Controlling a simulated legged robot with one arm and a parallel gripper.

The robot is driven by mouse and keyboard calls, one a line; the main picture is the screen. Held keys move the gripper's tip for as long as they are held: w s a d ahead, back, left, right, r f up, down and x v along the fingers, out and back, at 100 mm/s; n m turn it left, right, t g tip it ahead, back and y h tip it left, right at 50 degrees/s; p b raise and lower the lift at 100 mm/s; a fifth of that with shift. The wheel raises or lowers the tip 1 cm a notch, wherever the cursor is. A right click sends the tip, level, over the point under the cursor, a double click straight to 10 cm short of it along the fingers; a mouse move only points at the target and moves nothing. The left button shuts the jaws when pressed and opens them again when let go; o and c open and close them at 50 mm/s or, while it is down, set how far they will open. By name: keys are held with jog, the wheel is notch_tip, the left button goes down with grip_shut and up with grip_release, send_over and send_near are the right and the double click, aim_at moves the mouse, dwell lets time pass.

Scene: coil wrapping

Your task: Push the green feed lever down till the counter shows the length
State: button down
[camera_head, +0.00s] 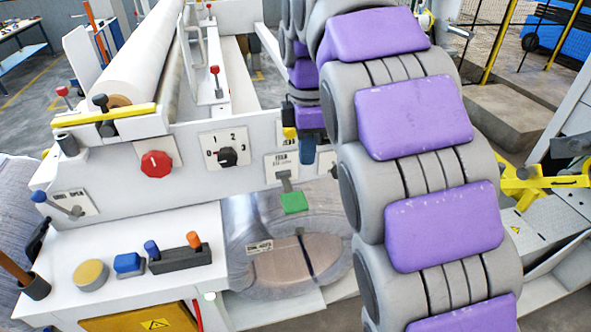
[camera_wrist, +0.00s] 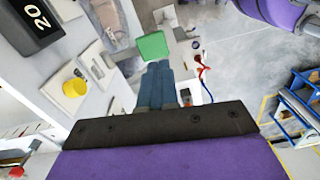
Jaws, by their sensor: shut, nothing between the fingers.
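The green feed lever (camera_head: 293,202) has a flat green pad on a grey stem, below a label on the white machine front. Its pad (camera_wrist: 152,46) also shows in the wrist view, just beyond my fingertips. My gripper (camera_head: 307,160) is shut and empty, its blue fingers pointing down above and slightly right of the pad in the head view. In the wrist view my gripper (camera_wrist: 159,65) has its tips close to the pad's lower edge; I cannot tell whether they touch. A dark counter (camera_wrist: 38,22) reads 20 in the wrist view.
A red knob (camera_head: 156,164) and a black dial (camera_head: 227,156) sit on the machine front. A yellow button (camera_head: 91,274) and a blue button (camera_head: 128,263) are on the white ledge. A wrapped coil (camera_head: 290,260) lies below the lever. My purple arm hides the right middle.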

jog(key=shift+n, duration=0.7)
jog(key=a+f+b, duration=0.1)
jog(key=f+b, duration=0.1)
jog(key=w+a+f+b, duration=0.1)
jog(key=b, duration=0.1)
jog(key=a+f+b, duration=0.1)
jog(key=f+b, duration=0.1)
jog(key=shift+w+a+f, duration=0.2)
jog(key=shift+w+f, duration=0.1)
jog(key=shift+f, duration=0.05)
send_over(294, 200)
jog(key=f, duration=0.4)
jog(key=shift+d+f+b, duration=0.1)
jog(key=shift+d+b, duration=0.15)
jog(key=shift+b, duration=0.05)
jog(key=shift+a+f, duration=0.1)
jog(key=shift+f, duration=0.65)
jog(key=shift+a+f, duration=0.4)
jog(key=shift+f, duration=0.05)
jog(key=shift+d, duration=0.3)
